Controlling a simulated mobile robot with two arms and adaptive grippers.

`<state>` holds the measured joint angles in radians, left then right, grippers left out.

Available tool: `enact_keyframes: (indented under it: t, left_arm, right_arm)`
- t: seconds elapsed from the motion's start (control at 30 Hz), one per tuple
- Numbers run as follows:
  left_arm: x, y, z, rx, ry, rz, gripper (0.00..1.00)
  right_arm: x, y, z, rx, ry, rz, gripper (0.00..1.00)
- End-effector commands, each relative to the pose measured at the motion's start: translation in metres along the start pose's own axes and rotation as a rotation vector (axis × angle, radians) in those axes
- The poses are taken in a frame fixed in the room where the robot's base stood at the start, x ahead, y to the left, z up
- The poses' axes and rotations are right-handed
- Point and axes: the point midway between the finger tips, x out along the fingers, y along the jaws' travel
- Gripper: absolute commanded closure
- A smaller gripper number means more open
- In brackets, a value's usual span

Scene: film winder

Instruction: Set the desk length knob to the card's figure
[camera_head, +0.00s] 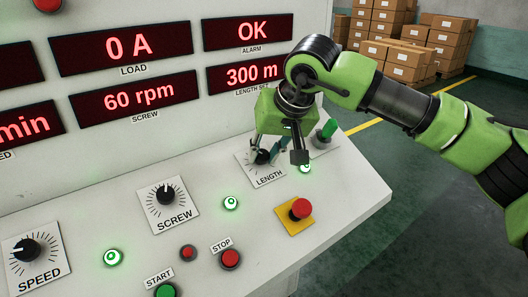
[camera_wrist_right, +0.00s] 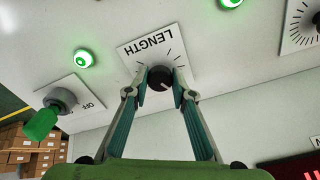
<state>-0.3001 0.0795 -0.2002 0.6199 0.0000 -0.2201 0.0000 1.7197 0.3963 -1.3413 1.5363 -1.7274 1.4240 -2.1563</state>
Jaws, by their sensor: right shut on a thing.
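The black LENGTH knob (camera_head: 262,157) sits on its white scale plate (camera_head: 268,176) on the sloping desk, partly hidden by the fingers. My right gripper (camera_head: 267,149) reaches down over it and is shut on it. In the right wrist view the fingers (camera_wrist_right: 160,92) press on either side of the knob (camera_wrist_right: 160,76), whose pale pointer mark shows. The length set display (camera_head: 255,75) above reads 300 m. No card is in view. My left gripper is not in view.
The SCREW knob (camera_head: 166,195) and SPEED knob (camera_head: 27,249) lie to the left. A red emergency button (camera_head: 300,208) on a yellow plate is in front. A green-handled switch (camera_head: 327,131) stands close behind to the right. Red STOP (camera_head: 230,258) and green START (camera_head: 165,291) buttons are nearer.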

Motion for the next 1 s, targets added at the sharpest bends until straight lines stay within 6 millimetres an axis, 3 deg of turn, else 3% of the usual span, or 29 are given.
enact_keyframes:
  t: [0.47,1.0]
  left_arm:
    - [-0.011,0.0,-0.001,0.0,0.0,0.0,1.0]
    - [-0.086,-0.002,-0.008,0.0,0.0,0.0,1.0]
  right_arm:
    - [-0.002,0.001,-0.001,-0.451,-0.002,-0.029,0.98]
    - [-0.007,0.001,-0.003,-0.784,-0.005,-0.05,0.98]
